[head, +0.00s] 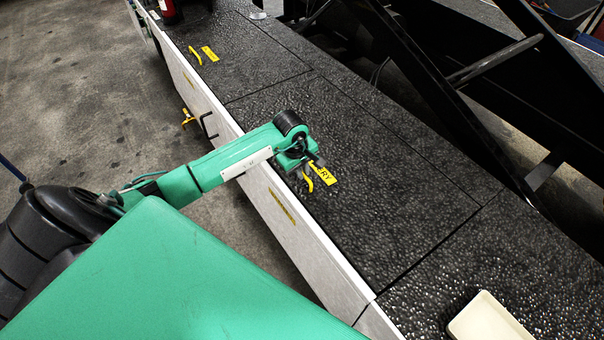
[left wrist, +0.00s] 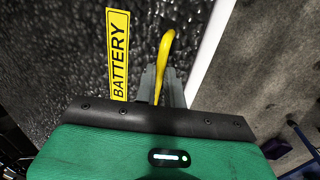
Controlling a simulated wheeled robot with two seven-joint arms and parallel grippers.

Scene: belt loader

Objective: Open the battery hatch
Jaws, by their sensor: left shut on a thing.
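The battery hatch (head: 375,175) is a black, bumpy panel on top of the loader, lying flat within its seams. A yellow label reading BATTERY (head: 325,173) is on it near the white edge; it also shows in the left wrist view (left wrist: 119,55). The yellow hatch handle (left wrist: 165,58) is beside the label, and in the head view (head: 308,183) it shows just under my gripper. My left gripper (head: 305,168) is at the handle, with its fingers (left wrist: 163,86) shut around the handle's lower part. My right gripper is not in view.
A second panel with a yellow handle (head: 195,55) and label (head: 210,53) lies farther up the deck. Black beams (head: 470,100) run along the right side. A pale tray (head: 488,318) sits at the lower right. Concrete floor (head: 80,90) is at the left.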

